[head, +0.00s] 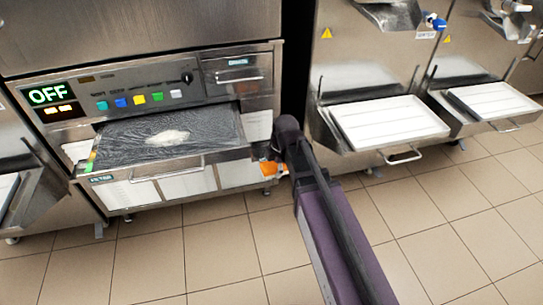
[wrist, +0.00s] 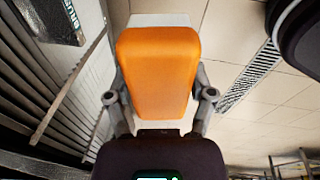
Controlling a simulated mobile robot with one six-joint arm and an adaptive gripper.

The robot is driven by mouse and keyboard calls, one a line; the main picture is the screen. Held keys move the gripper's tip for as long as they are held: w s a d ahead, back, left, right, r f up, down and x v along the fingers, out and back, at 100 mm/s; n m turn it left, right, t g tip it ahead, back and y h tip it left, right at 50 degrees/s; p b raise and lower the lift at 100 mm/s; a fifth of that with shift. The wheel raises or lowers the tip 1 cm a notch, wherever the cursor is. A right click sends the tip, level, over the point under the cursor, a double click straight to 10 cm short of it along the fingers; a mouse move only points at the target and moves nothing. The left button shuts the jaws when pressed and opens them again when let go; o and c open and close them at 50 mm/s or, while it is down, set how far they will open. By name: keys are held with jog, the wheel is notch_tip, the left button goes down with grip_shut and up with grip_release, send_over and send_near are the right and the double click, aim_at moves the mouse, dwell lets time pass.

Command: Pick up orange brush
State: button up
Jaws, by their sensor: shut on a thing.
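The orange brush (wrist: 157,62) fills the middle of the wrist view, a smooth orange block with a pale strip showing at its far end. My gripper (wrist: 160,92) has one finger on each side of the block and is shut on it. In the head view, a small part of the orange brush (head: 268,168) shows at the end of my arm, beside the right front corner of the left machine. My gripper there is mostly hidden by my own arm.
The left machine has a panel reading OFF (head: 50,95) and a filter tray (head: 215,128) with a whitish patch. A handle (head: 165,170) juts from its front. White trays (head: 390,122) stick out from the machines at right. The tiled floor (head: 215,235) in front is clear.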

jog(key=shift+s+d, duration=0.15)
jog(key=shift+s, duration=0.4)
jog(key=shift+s+d, duration=0.15)
jog(key=shift+s, duration=0.35)
jog(key=o, duration=0.4)
jog(key=shift+c, duration=1.2)
jog(key=shift+s, duration=0.15)
